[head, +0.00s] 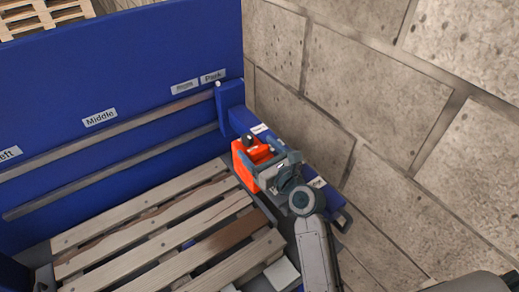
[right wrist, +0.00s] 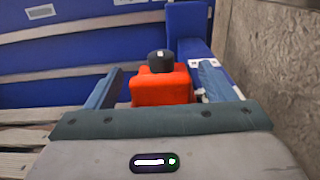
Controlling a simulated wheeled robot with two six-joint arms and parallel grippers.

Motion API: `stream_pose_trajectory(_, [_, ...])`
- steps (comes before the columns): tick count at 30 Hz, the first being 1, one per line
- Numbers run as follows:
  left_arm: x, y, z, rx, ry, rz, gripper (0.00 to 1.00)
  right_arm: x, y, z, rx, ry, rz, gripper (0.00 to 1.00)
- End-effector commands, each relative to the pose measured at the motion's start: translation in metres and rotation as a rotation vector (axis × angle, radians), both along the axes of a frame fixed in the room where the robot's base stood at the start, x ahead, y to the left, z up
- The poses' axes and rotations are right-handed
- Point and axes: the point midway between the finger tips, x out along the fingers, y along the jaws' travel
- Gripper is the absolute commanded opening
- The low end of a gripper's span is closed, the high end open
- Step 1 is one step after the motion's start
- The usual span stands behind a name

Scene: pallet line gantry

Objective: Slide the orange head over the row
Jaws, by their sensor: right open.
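The orange head (head: 243,163) sits at the right end of the rails, beside the blue beam (head: 273,140). It carries a black knob (right wrist: 160,62) with a pale mark on top. My right gripper (head: 264,160) is at the head and hides part of it. In the right wrist view its two blue fingers stand apart, one on each side of the orange head (right wrist: 160,88), with a gap at each side. My left gripper is not in view.
A blue panel (head: 110,70) carries two long rails (head: 105,145) and labels reading Middle (head: 99,117) and Park (head: 213,76). The orange head is at the Park end. A stone block wall (head: 400,80) stands close on the right. Space above the pallet is clear.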

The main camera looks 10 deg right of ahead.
Motion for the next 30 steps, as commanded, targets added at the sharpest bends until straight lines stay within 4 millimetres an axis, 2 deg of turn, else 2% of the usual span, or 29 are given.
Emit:
stream_pose_trajectory(2, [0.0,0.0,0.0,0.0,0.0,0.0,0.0,0.0,0.0,0.0,0.0,0.0,0.0,0.72])
stream_pose_trajectory(11, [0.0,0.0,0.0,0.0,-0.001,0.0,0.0,0.0,0.0,0.0,0.0,0.0,0.0,0.14])
stream_pose_trajectory(16, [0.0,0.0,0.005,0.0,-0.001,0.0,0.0,-0.008,-0.004,0.001,-0.002,0.0,-0.001,0.14])
stream_pose_trajectory(24, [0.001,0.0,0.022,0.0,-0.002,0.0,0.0,-0.057,-0.024,0.0,-0.004,0.004,-0.001,0.14])
stream_pose_trajectory(30, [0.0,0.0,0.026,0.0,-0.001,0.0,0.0,-0.078,-0.032,-0.001,-0.002,0.001,-0.001,0.14])
